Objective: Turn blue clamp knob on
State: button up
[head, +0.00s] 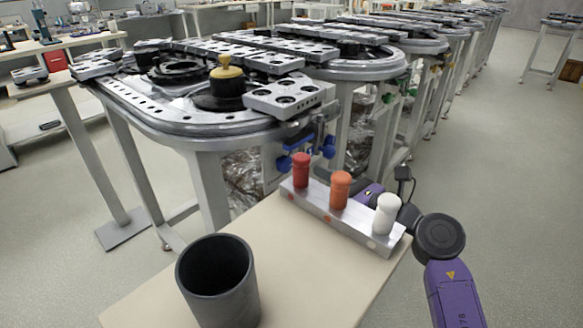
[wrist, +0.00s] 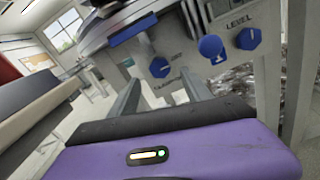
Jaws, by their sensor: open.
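Blue knobs sit on the grey panel at the track's edge. In the wrist view one blue knob (wrist: 160,67) is above a partly readable label that seems to start with "CLAMP". Another blue knob (wrist: 210,47) is to its right, and a third (wrist: 248,38) is under the word LEVEL. In the head view a blue knob (head: 283,163) shows beside the track's leg. My gripper (wrist: 162,79) is open and empty, its two grey fingers pointing towards the left knob, apart from it. In the head view its fingers are hidden behind the peg block.
A ring track (head: 190,128) on grey legs carries metal blocks and a yellow-topped black part (head: 226,82). A beige tabletop (head: 270,270) nearby holds a dark cup (head: 243,295) and a metal block (head: 335,219) with red, orange and white pegs. Open floor lies right.

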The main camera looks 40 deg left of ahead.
aim_at(289, 165)
jog(key=shift+w+a+b, duration=0.2)
jog(key=shift+a+b, duration=0.65)
jog(key=shift+a, duration=2.3)
grip_shut()
